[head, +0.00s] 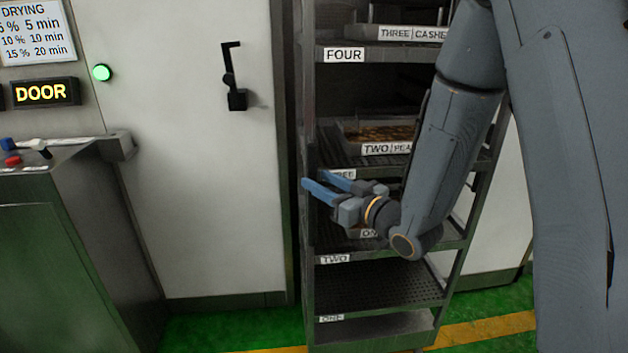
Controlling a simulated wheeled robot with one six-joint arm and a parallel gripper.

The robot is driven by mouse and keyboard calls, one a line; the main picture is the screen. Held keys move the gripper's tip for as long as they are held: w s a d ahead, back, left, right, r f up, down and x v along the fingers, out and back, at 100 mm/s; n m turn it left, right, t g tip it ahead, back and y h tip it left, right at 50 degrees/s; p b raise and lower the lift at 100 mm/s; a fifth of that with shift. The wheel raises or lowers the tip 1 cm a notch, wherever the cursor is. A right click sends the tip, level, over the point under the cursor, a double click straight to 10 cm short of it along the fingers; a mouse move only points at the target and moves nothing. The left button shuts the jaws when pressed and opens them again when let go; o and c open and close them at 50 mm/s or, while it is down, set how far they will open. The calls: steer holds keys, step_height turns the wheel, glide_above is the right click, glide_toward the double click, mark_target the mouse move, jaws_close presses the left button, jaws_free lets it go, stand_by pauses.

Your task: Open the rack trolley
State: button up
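The rack trolley (309,245) is a tall dark metal frame with several shelves, standing in the middle of the head view. Shelf labels FOUR, THREE, TWO and ONE show on its left front side. A short dark upright piece, perhaps a handle, shows on its left front post. My gripper (313,178) is at this post, at about the height of shelf THREE, pointing left. Its two blue fingers are apart. One finger overlaps the post in the picture; I cannot tell whether they touch it or straddle it. My arm hides part of the trolley's right side.
Trays (372,138) with labels sit on the trolley's shelves. A white door (190,150) with a black handle (234,85) stands to the left. A control console (60,240) is at far left. Green floor (215,330) with a yellow line shows below.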

steer(key=shift+b+v, duration=0.3)
steer(key=shift+v, duration=1.95)
steer(key=s+d+f+m+g+h, duration=0.3)
steer(key=d+f+m+g+h, duration=0.2)
steer(key=d+f+h, duration=0.65)
steer(key=s+d+m+g, duration=0.3)
steer(key=s+g, duration=0.5)
steer(key=s, duration=1.1)
steer(key=shift+s+d+r, duration=0.25)
steer(key=shift+d+r, duration=0.2)
steer(key=shift+d, duration=0.05)
